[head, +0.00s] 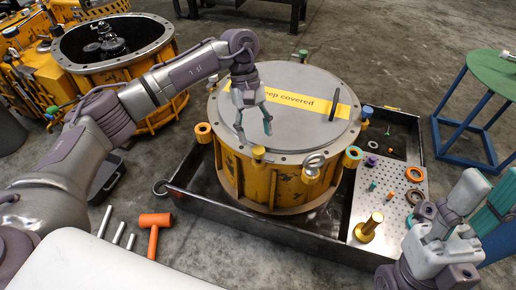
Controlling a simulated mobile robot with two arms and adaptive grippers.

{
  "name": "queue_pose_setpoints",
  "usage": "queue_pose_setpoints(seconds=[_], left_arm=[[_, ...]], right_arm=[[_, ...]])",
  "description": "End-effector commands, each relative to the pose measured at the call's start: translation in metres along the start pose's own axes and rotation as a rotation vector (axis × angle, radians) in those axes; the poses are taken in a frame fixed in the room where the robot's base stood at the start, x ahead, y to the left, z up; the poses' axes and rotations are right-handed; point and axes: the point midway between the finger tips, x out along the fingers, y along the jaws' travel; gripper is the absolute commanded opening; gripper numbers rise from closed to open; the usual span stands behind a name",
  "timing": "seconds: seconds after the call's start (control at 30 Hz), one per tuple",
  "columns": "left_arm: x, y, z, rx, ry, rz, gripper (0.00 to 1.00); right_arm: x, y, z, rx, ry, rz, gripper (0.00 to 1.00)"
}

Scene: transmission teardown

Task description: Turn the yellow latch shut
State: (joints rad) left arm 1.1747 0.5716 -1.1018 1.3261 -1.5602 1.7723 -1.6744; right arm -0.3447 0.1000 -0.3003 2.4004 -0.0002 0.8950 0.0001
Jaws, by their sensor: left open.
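A yellow drum housing (262,178) stands in a dark tray, with a grey round lid (300,118) on top. The lid has a yellow stripe reading "keep covered" and a dark upright handle. A small yellow piece (258,152), which looks like the latch, sits at the front rim; its turn position is too small to tell. My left gripper (255,134) points down, open and empty, over the lid's front edge, just above the front yellow piece. My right gripper (455,212) is at the lower right, its fingers unclear.
The dark tray (210,198) has a perforated plate (395,183) with rings and small parts at right. An open yellow housing (115,42) stands at back left. An orange mallet (154,222) and metal bars lie on the floor. A green stool (492,72) stands right.

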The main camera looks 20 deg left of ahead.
Motion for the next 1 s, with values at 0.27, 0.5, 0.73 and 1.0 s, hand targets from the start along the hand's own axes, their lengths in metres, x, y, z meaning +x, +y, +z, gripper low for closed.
queue_pose_setpoints(seconds=[0.27,0.5,0.73,1.0], left_arm=[[0.039,0.0,0.0,-0.001,-0.001,0.0,0.6],[0.044,0.001,0.0,0.0,0.0,0.001,0.6],[0.044,0.001,0.0,0.0,0.0,0.001,0.47],[0.044,0.001,0.0,0.0,0.0,0.001,0.02]], right_arm=[[0.004,0.0,0.003,-0.004,0.039,-0.018,0.38],[0.008,0.0,0.004,-0.005,0.043,-0.022,0.38],[0.008,0.0,0.004,-0.005,0.044,-0.019,0.38],[0.008,0.0,0.003,-0.006,0.048,-0.017,0.38]])
